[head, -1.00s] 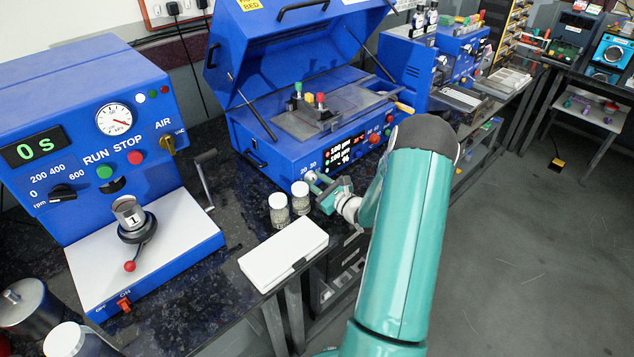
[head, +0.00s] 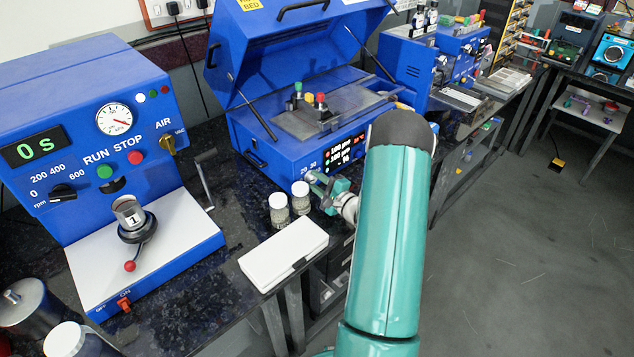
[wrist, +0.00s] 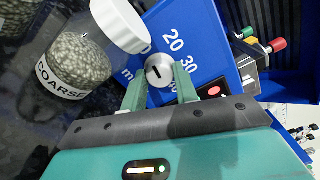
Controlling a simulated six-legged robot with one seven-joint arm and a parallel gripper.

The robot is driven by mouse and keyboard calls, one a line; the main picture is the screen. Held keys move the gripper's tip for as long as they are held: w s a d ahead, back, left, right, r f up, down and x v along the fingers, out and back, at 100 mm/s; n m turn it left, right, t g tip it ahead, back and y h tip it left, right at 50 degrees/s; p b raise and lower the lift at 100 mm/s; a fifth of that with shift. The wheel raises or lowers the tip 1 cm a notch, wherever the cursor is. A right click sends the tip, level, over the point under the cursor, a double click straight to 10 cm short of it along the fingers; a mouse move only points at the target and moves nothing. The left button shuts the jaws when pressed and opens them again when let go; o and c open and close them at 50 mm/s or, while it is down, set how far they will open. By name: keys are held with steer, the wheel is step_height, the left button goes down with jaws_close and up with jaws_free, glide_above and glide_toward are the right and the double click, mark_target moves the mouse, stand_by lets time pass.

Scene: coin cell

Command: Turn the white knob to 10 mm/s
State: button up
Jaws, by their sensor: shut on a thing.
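The white knob (wrist: 159,70) sits on the blue front panel of the coating machine, with a short dark mark on its face. I cannot tell which number the mark points at. My gripper (wrist: 170,83) has its green fingers on either side of the knob, shut on it.
Two white-capped jars (head: 279,211) stand close left of my gripper; one labelled COARSE (wrist: 80,62) is near in the wrist view. A white box (head: 283,254) lies at the bench edge. A blue spin machine (head: 90,110) stands at left.

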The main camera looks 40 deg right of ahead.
steer(key=shift+n, duration=1)
steer(key=o, duration=0.7)
steer(key=s, duration=1.3)
steer(key=shift+s+d, duration=0.2)
steer(key=shift+s, duration=0.2)
